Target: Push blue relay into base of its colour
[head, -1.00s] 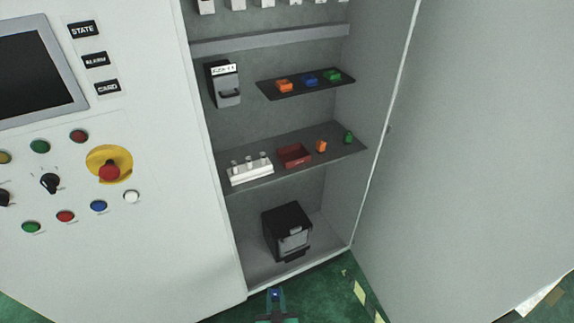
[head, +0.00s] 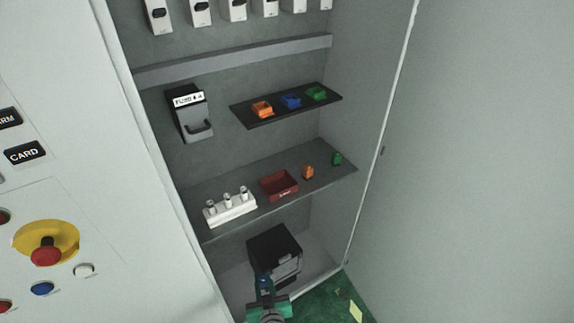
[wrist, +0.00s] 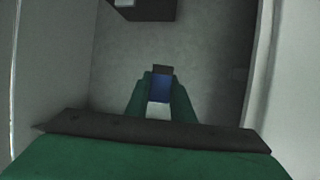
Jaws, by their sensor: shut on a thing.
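My gripper (head: 265,284) is low in front of the cabinet, before the black box on its floor. In the wrist view my gripper (wrist: 160,92) has its green fingers shut on the blue relay (wrist: 160,88), which has a dark end facing away. The blue base (head: 291,102) sits on the small black upper shelf (head: 260,119), between the orange base (head: 262,109) and the green base (head: 316,93). My gripper with the relay is well below and apart from the blue base. In the head view the relay is small and partly hidden by the fingers.
The lower shelf (head: 219,235) carries a white fuse holder (head: 232,209), a red tray (head: 279,186), an orange relay (head: 308,172) and a green relay (head: 337,159). A black box (head: 274,252) stands on the cabinet floor. The open door (head: 460,170) bounds the right side.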

